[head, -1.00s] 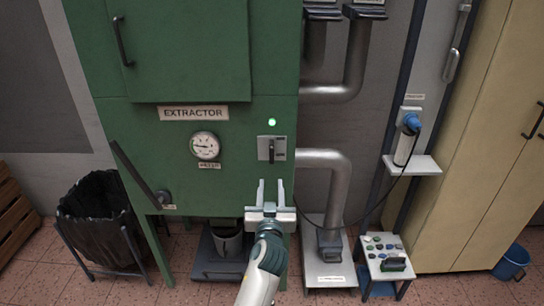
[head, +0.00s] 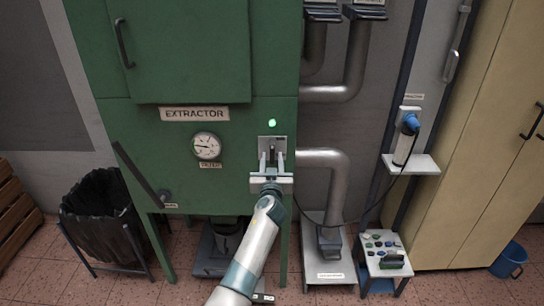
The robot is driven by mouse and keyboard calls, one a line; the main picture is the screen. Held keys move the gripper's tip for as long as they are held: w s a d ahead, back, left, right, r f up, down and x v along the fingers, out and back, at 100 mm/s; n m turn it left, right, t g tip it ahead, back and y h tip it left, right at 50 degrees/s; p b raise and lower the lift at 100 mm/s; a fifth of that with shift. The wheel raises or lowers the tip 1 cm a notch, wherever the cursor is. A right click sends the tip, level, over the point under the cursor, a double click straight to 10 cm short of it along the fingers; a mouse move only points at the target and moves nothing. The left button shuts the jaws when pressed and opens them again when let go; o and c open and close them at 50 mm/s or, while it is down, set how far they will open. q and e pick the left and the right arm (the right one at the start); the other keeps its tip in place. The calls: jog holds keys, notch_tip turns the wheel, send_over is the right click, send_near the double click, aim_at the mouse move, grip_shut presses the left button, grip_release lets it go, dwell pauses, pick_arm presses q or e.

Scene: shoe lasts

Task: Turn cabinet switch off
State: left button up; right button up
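The cabinet switch (head: 272,141) is a grey plate with a dark lever, on the front of the green extractor cabinet (head: 215,175) near its right edge. A green lamp glows just above it. My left gripper (head: 271,160) is in front of the lower part of the switch plate, with its two fingers pointing up and apart, one on each side of the lever's lower part. I cannot tell whether the fingers touch the lever, and the gripper hides part of it. My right gripper is not in view.
Left of the switch are a round gauge (head: 207,146) and a slanted dark bar (head: 136,172). A grey pipe (head: 335,185) runs just right of the cabinet. A black-lined bin (head: 97,215) stands at left, and a small table (head: 385,254) at right.

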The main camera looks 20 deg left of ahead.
pick_arm(q)
jog(key=shift+x, duration=0.95)
grip_shut()
